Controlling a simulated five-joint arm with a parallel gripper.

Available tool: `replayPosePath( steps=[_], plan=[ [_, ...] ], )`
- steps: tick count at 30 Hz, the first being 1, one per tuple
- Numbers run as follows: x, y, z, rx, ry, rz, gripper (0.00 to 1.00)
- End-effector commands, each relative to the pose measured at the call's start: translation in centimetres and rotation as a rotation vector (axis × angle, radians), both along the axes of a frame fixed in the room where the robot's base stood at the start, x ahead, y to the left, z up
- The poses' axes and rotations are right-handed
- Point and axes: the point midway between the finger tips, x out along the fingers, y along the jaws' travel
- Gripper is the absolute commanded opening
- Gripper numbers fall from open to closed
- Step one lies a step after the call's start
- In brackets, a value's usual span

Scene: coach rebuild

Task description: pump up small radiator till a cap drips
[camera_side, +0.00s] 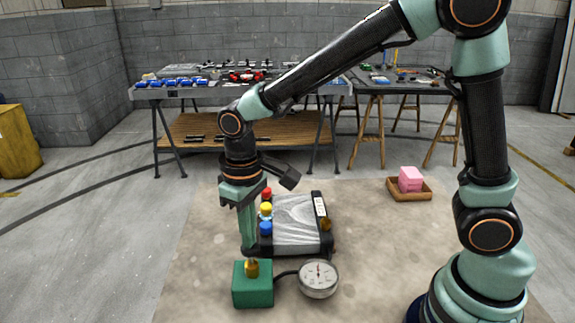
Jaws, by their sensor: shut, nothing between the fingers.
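The small radiator (297,225) lies on the mat, silver-grey with dark ends. Red (266,194), yellow (266,209) and blue (265,228) caps line its left side. A brassy round part (326,224) sits at its right side. The green pump block (253,287) stands in front with a brass-coloured knob (252,268) on top. A round white gauge (318,278) is beside it, joined by a dark hose. My gripper (249,254) points down, shut and empty, its tips at the knob; I cannot tell whether they touch. No drip can be made out.
A wooden tray (409,194) with pink blocks (410,179) lies at the right on the beige mat (370,245). Workbenches with tools stand behind. The mat between the radiator and the tray is clear.

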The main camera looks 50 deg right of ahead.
Motion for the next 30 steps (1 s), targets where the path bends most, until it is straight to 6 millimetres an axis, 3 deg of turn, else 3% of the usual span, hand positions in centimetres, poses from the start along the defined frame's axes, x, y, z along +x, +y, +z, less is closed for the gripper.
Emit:
replayPosePath(
  steps=[21, 30],
  plan=[
    [-0.1, 0.0, -2.7, -0.001, 0.002, 0.000, 0.00],
    [0.0, 0.0, -2.3, 0.000, 0.001, 0.000, 0.00]
  ],
)
